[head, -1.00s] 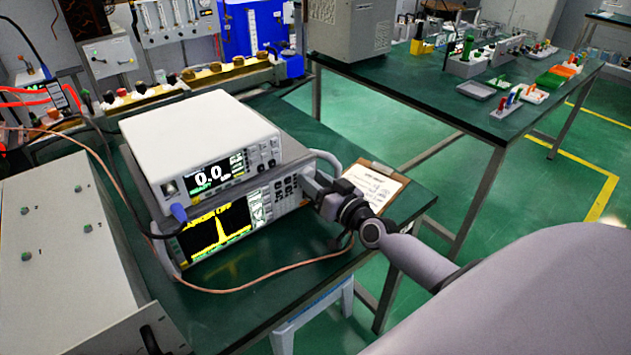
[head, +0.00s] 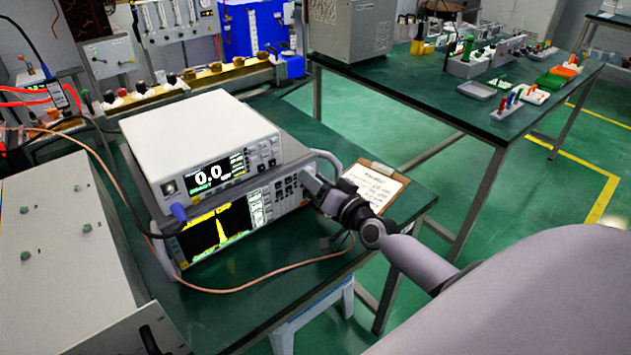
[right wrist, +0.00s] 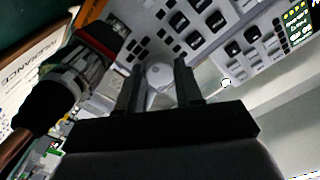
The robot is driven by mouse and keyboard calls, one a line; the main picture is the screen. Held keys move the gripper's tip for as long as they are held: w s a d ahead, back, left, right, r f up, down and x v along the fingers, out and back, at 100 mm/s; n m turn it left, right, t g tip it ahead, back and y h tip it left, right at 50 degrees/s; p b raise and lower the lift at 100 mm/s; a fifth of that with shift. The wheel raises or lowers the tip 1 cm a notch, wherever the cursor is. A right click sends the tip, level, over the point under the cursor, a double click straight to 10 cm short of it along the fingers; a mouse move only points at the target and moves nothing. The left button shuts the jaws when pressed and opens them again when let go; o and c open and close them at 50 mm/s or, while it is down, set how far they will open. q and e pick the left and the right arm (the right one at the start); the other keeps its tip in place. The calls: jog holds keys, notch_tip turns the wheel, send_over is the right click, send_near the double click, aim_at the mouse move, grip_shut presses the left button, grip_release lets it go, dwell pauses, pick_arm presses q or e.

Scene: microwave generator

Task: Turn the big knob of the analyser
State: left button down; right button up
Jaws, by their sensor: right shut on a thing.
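The analyser (head: 218,229) is the lower instrument on the green bench, with a yellow trace on its screen. My right gripper (head: 312,180) is at the right end of its front panel and hides the big knob in the head view. In the right wrist view the big knob (right wrist: 158,74), pale and round, sits between the two fingers of my right gripper (right wrist: 160,88), which is shut on it. Buttons of the panel show beyond the fingers. My left gripper is not in view.
A white instrument (head: 200,140) reading 0.0 stands on the analyser. A clipboard (head: 375,185) lies right of my gripper. A copper-coloured cable (head: 240,290) loops across the bench front. A large grey box (head: 60,260) stands at left. A second green table (head: 430,95) is behind.

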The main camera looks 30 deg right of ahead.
jog(key=o, duration=1)
jog(key=shift+o, duration=0.2)
jog(key=shift+s, duration=0.1)
jog(key=shift+s+d, duration=0.15)
jog(key=shift+s, duration=1.6)
jog(key=shift+s+d, duration=0.15)
jog(key=shift+s, duration=1.6)
